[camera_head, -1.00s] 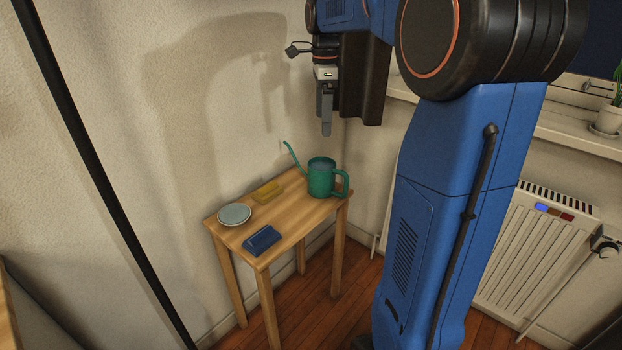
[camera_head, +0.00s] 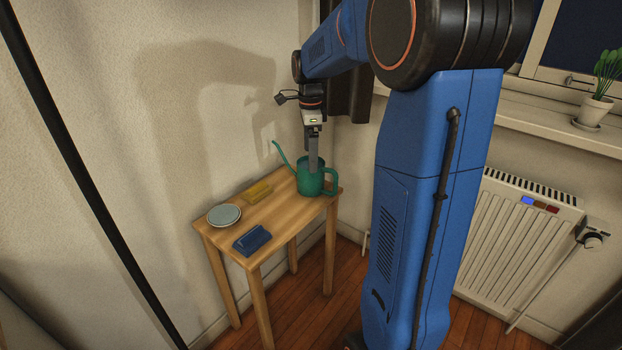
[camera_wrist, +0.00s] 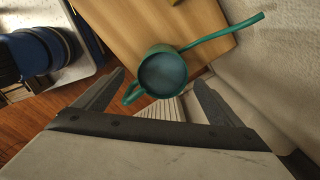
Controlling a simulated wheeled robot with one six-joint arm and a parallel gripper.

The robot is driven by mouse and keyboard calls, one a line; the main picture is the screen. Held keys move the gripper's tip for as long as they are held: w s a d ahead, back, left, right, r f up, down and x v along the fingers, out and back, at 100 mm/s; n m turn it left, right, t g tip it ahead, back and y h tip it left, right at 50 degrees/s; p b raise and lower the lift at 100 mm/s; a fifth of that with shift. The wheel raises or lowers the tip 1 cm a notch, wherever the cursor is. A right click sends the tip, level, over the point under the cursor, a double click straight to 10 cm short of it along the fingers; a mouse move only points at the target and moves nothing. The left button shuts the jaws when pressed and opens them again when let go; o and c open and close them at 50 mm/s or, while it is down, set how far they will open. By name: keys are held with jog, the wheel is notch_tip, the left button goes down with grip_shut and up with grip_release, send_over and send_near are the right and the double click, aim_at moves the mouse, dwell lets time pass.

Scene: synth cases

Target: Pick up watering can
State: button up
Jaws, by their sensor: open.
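The green watering can (camera_head: 311,180) stands upright at the far right end of a small wooden table (camera_head: 268,222). Its long spout points up to the left and its loop handle is on the right. In the wrist view the can (camera_wrist: 163,73) lies ahead of my fingers, with its round opening, spout and handle showing. My gripper (camera_head: 313,168) points down at the can, its fingers overlapping the can's rim in the head view. In the wrist view my gripper (camera_wrist: 160,84) has its two fingers spread wide, with nothing held between them.
A pale plate (camera_head: 224,215), a yellow block-like item (camera_head: 258,192) and a dark blue item (camera_head: 252,240) are on the table. Walls close in behind the table. A radiator (camera_head: 520,225) and a sill with a potted plant (camera_head: 594,110) are at right.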

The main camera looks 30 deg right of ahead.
jog(key=shift+w+d+f, duration=0.1)
jog(key=shift+f, duration=1.15)
jog(key=shift+w+d+f, duration=0.1)
jog(key=shift+f, duration=1.15)
jog(key=c, duration=2.2)
jog(key=shift+r, duration=0.15)
notch_tip(320, 180, up, 9)
jog(key=shift+r, duration=0.4)
